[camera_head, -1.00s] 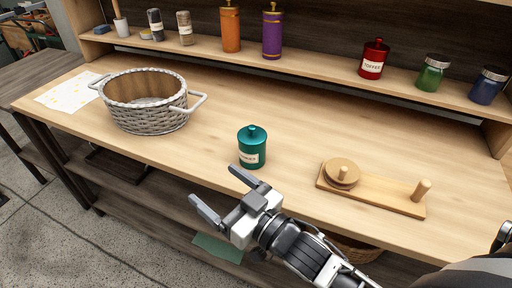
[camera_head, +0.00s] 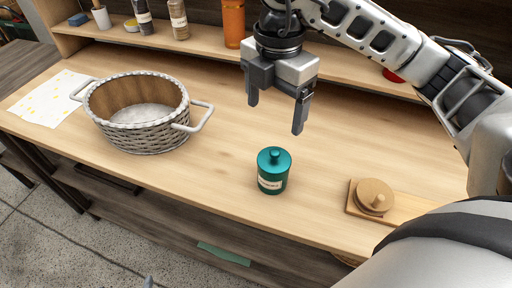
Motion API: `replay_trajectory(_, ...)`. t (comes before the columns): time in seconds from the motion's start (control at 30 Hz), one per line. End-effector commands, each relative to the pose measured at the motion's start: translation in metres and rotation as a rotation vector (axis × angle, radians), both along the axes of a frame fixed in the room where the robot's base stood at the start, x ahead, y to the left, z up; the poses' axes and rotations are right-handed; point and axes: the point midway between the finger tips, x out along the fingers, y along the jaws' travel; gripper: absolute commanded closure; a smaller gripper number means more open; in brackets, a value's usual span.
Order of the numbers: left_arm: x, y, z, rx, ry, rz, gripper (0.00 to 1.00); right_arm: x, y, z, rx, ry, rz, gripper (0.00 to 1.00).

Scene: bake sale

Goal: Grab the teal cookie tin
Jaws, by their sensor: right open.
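The teal cookie tin (camera_head: 274,172) stands upright on the wooden table, near its front edge and right of the basket. It has a knobbed lid and a pale label. My right gripper (camera_head: 275,115) is open and empty, its fingers pointing down. In the picture it is above the tin and apart from it. The arm comes in from the right. My left gripper cannot be made out; only a small grey tip shows at the bottom edge.
A white wicker basket (camera_head: 140,137) with handles stands left of the tin. A wooden board with a round piece (camera_head: 374,196) lies to the right. The back shelf holds an orange canister (camera_head: 233,22) and several jars. A spotted paper (camera_head: 50,98) lies at far left. Table around the tin is clear.

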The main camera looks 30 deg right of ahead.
Motion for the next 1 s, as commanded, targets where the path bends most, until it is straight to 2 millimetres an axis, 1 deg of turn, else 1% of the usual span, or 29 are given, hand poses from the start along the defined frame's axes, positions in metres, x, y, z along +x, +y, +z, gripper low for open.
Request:
replay_trajectory(0.07,-0.001,0.0,-0.005,-0.001,0.001,0.0,0.18,-0.001,0.0,-0.014,-0.004,0.006,-0.001,0.17)
replay_trajectory(0.23,-0.017,-0.003,-0.022,-0.01,0.042,-0.003,0.18,-0.002,0.0,-0.053,0.001,0.009,0.001,0.17)
replay_trajectory(0.3,-0.019,-0.004,-0.025,-0.016,0.044,-0.003,0.18,-0.002,0.001,-0.068,0.001,0.008,0.0,0.17)
replay_trajectory(0.4,-0.017,-0.005,-0.021,-0.027,0.034,-0.003,0.18,-0.002,0.0,-0.084,0.0,0.006,0.0,0.17)
replay_trajectory(0.5,-0.015,-0.005,-0.016,-0.029,0.025,-0.002,0.18,-0.002,0.0,-0.095,0.0,0.004,0.001,0.17)
replay_trajectory(0.73,-0.012,-0.005,-0.013,-0.031,0.017,-0.001,0.18,-0.001,-0.002,-0.111,-0.001,0.004,0.0,0.17)
replay_trajectory(0.87,-0.012,-0.005,-0.011,-0.029,0.019,0.0,0.18,-0.002,-0.004,-0.131,-0.001,0.007,0.0,0.17)
replay_trajectory(1.0,-0.013,-0.005,-0.015,-0.028,0.026,0.002,0.18,-0.001,-0.004,-0.149,0.0,0.005,0.001,0.17)
